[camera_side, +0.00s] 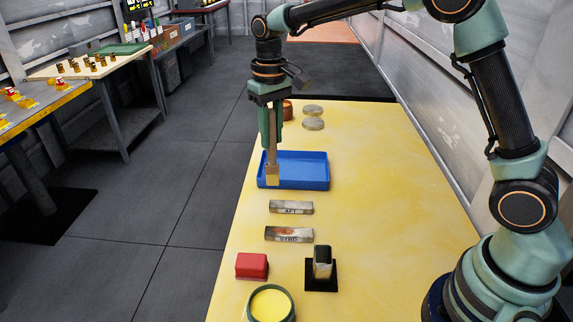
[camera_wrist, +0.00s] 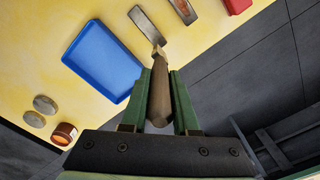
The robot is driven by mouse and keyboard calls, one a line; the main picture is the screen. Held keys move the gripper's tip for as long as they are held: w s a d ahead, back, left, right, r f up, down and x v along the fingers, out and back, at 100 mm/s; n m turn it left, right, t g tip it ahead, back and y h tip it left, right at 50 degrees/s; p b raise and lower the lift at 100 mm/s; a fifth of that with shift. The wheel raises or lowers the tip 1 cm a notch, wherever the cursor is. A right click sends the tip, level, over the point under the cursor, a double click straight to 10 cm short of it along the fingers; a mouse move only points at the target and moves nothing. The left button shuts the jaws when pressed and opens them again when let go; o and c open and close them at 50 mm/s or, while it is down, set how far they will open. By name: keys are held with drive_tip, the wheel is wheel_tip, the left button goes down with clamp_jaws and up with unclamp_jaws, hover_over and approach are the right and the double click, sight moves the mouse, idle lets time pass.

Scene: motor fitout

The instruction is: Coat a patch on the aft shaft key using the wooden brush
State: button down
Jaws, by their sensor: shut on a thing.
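My gripper (camera_side: 270,135) is shut on the wooden brush (camera_side: 272,158), which hangs with its pale bristle end down. In the side view the bristle end overlaps the left part of the blue tray; its height is hard to tell. In the wrist view the brush handle (camera_wrist: 160,95) lies between my green fingers (camera_wrist: 161,85). The aft shaft key (camera_side: 291,207), a grey bar labelled AFT, lies in front of the tray, apart from the brush in the side view. It also shows beyond the brush tip in the wrist view (camera_wrist: 144,22).
The blue tray (camera_side: 318,184) looks empty. A STBD key (camera_side: 289,234) with a brownish patch lies nearer. A red block (camera_side: 252,265), a yellow-filled pot (camera_side: 270,304) and a dark upright item (camera_side: 322,263) stand in front. A copper tin (camera_side: 287,110) and two grey discs (camera_side: 313,124) are behind.

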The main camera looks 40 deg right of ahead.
sight(273, 164)
wheel_tip(273, 164, down, 6)
drive_tip(key=shift+r, duration=0.1)
drive_tip(key=shift+s+d, duration=3.1)
drive_tip(key=shift+w+a+f, duration=0.2)
drive_tip(key=shift+w+a, duration=2.85)
drive_tip(key=shift+a, duration=0.05)
wheel_tip(273, 164, up, 8)
drive_tip(key=shift+r, duration=0.1)
